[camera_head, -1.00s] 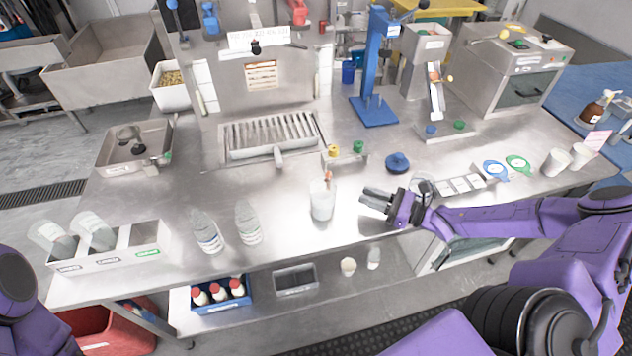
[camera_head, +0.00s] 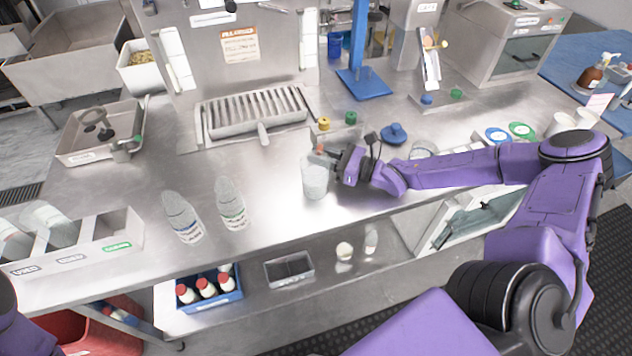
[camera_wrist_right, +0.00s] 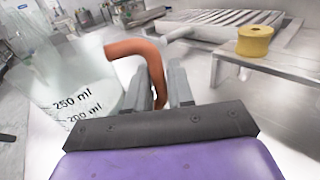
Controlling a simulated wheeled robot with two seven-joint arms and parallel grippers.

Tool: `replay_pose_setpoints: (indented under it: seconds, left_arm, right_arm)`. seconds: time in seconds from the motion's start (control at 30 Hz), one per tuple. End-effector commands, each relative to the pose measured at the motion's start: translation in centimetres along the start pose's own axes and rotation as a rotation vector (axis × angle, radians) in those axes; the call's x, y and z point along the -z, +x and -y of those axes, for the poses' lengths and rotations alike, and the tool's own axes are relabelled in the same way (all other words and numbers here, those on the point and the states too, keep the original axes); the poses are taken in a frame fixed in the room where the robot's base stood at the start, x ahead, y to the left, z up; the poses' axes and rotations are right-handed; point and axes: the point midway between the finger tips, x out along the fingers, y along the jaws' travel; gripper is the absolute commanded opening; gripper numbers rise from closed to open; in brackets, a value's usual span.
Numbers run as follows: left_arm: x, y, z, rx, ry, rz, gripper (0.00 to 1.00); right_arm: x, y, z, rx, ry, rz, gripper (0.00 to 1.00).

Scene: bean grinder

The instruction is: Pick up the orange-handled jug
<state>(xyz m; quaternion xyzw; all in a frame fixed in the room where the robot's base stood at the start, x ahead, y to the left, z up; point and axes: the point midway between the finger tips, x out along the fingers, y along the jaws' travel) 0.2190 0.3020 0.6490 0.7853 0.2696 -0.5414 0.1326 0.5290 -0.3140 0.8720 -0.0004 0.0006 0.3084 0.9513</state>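The orange-handled jug (camera_head: 315,183) is a clear beaker standing upright on the steel bench. Its orange handle (camera_wrist_right: 150,58) shows in the right wrist view, beside the clear wall with "250 ml" marks (camera_wrist_right: 75,100). My right gripper (camera_head: 337,160) is at the handle side of the jug, reaching in from the right. In the right wrist view its two fingers (camera_wrist_right: 160,92) sit close together on either side of the handle's downward part and appear shut on it. The jug's base seems to rest on the bench. My left gripper is not in view.
Two clear bottles (camera_head: 182,217) stand left of the jug. A yellow knob (camera_head: 323,124) and a green knob (camera_head: 350,118) are behind it, with a blue tamper-like piece (camera_head: 394,134) to the right. The bench's front edge is close in front.

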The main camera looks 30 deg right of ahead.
Motion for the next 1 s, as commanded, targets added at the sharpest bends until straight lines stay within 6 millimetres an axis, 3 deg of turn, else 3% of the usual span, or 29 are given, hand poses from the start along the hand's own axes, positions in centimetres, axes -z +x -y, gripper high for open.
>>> replay_pose_setpoints:
  seconds: [0.17,0.27,0.67,1.0]
  left_arm:
    - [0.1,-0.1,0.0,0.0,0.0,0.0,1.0]
    - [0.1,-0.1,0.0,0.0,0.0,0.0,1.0]
    - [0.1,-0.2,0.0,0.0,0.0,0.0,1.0]
    - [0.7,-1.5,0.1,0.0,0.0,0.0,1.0]
  right_arm:
    - [-0.2,0.1,0.0,-0.001,0.0,0.0,0.22]
    - [-0.1,0.1,0.0,-0.001,0.0,0.0,0.0]
    - [-0.4,0.1,0.0,-0.001,0.001,0.001,0.0]
    - [-3.4,0.1,0.0,0.0,0.0,0.005,0.0]
